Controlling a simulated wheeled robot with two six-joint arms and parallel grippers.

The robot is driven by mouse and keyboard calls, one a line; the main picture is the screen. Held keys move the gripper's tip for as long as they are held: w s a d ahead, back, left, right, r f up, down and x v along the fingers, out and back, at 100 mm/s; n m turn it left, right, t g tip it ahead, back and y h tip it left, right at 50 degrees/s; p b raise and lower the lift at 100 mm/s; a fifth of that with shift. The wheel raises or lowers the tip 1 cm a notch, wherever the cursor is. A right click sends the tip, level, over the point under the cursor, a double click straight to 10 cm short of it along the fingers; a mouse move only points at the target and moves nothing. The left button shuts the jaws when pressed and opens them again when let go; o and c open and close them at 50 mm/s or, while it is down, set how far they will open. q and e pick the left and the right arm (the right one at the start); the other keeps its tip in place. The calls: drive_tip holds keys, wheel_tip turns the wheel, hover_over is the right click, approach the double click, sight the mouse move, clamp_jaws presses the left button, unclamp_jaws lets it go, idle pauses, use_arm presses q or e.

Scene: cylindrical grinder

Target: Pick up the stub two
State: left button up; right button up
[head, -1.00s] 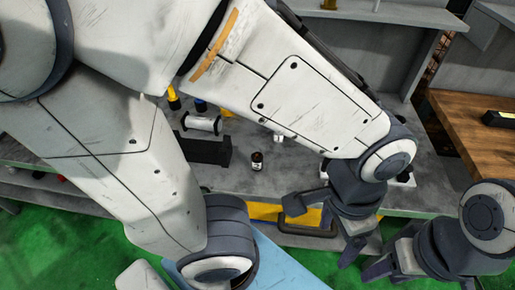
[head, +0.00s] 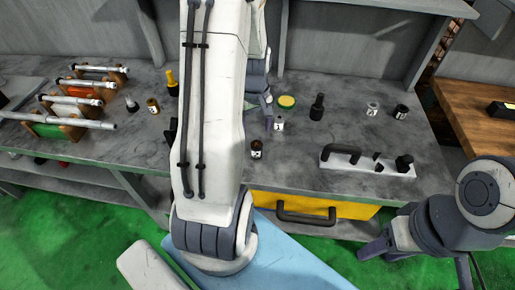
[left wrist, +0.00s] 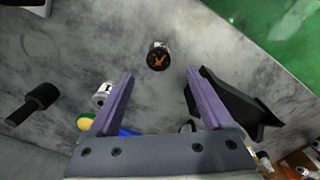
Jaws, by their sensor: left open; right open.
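Several small labelled cylinders stand on the grey bench. A dark one with a white label (head: 256,149) stands near the front edge, just right of my left arm. In the left wrist view this dark cylinder (left wrist: 158,56) shows an orange mark on its top, ahead of the gap between the fingers and apart from them. A white one (head: 278,124) stands behind it. I cannot read which is stub two. My left gripper (left wrist: 160,92) is open and empty; my arm mostly hides it in the head view. My right gripper (head: 420,260) is open, empty, low at the right.
A white block with dark fittings (head: 366,162) lies right of the cylinders, above a yellow drawer (head: 310,207). A green-yellow disc (head: 287,102) and a black-handled tool (head: 317,107) stand behind. Racked shafts (head: 75,108) fill the left.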

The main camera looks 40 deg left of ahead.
sight(257, 144)
use_arm(q)
wheel_tip(257, 144, down, 9)
drive_tip(key=shift+w+d+f+p, duration=0.1)
drive_tip(key=shift+f+p, duration=0.1)
drive_tip(key=shift+p, duration=0.2)
clamp_jaws()
idle(1.5)
